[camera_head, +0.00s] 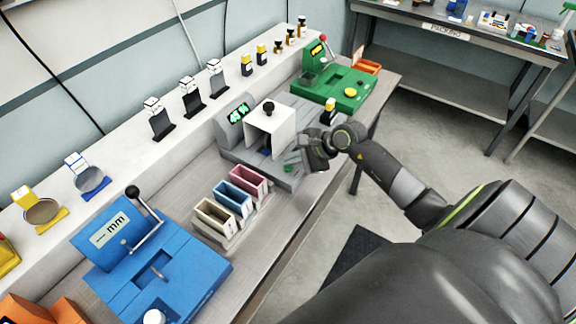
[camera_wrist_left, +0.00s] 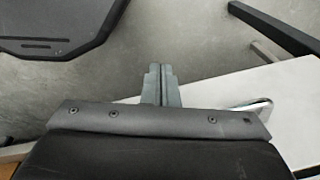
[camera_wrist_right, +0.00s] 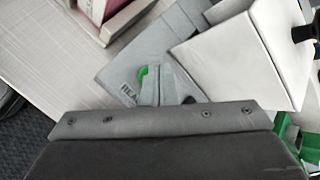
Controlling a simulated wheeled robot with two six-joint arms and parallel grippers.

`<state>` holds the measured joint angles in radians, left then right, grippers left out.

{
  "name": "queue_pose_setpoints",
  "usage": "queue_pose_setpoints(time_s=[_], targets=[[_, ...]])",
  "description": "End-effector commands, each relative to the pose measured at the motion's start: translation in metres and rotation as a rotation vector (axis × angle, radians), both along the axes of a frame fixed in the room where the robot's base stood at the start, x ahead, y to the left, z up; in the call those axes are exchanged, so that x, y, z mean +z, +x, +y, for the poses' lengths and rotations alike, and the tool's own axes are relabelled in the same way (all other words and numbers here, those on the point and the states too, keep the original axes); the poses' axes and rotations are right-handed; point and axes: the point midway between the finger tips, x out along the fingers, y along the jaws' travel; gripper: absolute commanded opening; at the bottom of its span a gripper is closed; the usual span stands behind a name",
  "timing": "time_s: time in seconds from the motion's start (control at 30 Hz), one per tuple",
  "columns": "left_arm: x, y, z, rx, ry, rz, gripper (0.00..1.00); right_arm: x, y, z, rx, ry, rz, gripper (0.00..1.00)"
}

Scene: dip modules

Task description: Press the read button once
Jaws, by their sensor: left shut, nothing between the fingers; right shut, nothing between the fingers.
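The read button is a green round button (camera_head: 288,168) on the front right of a grey device (camera_head: 236,155). In the right wrist view the green button (camera_wrist_right: 143,72) is partly hidden behind my fingers, beside a label with the letters "REA" (camera_wrist_right: 127,92). My right gripper (camera_head: 302,164) is shut and empty, with its fingertips (camera_wrist_right: 156,72) over or just beside the button. I cannot tell whether they touch it. My left gripper (camera_wrist_left: 160,72) is shut and empty. It shows only in its own wrist view, above the floor near a table edge.
A white box-shaped cover (camera_head: 272,128) with a black knob stands on the grey device, close to my right gripper. A green device (camera_head: 335,90) is behind it. Coloured bins (camera_head: 232,196) and a blue device (camera_head: 150,265) stand nearer.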

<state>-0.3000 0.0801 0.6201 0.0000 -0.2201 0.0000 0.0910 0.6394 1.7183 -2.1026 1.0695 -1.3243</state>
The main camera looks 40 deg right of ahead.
Motion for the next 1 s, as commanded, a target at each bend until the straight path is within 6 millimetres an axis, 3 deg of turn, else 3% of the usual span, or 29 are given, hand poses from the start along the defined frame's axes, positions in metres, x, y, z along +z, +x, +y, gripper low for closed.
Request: queue_pose_setpoints(time_s=[0.53,1.0], targets=[[0.005,0.000,0.000,0.000,0.000,0.000,0.00,0.012,0.000,0.000,0.000,-0.001,-0.001,0.00],[0.027,0.000,0.000,0.000,0.000,0.000,0.00,0.056,0.000,0.000,0.000,-0.001,-0.001,0.00]])
